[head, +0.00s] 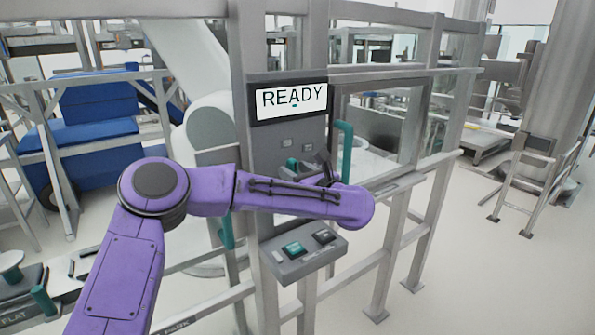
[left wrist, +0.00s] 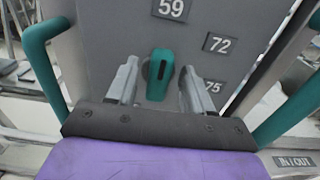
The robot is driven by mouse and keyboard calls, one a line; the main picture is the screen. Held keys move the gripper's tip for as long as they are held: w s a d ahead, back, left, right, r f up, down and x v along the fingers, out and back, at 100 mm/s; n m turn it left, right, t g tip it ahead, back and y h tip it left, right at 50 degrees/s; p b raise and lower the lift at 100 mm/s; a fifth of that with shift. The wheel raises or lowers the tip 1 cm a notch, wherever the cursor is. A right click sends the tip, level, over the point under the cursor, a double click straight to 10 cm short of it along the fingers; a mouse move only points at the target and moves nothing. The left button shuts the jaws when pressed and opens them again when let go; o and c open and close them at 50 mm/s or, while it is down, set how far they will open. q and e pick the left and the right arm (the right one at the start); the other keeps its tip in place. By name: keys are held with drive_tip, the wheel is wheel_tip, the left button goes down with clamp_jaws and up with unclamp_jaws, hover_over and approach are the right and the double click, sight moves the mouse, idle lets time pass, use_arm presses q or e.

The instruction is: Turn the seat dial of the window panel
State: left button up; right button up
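The window panel (head: 286,125) is a grey upright board with a white READY display (head: 292,98). In the head view my purple left arm hides the gripper's base and part of the panel. My right gripper is out of view.
Green handles flank the panel, one at the left (left wrist: 47,70) and one at the right (left wrist: 290,95). Below it, a grey button box (head: 305,252) juts out. A metal frame (head: 388,190) with window panes extends right.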

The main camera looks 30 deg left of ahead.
use_arm(q)
clamp_jaws()
drive_tip(key=shift+f+m+b, duration=0.1)
drive_tip(key=shift+m+b, duration=0.6)
drive_tip(key=shift+m, duration=0.4)
drive_tip(key=m+b, duration=0.1)
drive_tip(key=m, duration=0.1)
drive_tip(key=shift+w+d+m, duration=0.1)
drive_tip(key=shift+w+m, duration=0.05)
drive_tip(key=shift+m, duration=0.15)
drive_tip(key=shift+w+m, duration=0.1)
drive_tip(key=shift+m, duration=2.3)
drive_tip(key=shift+f+m, duration=0.1)
drive_tip(key=shift+m, duration=0.2)
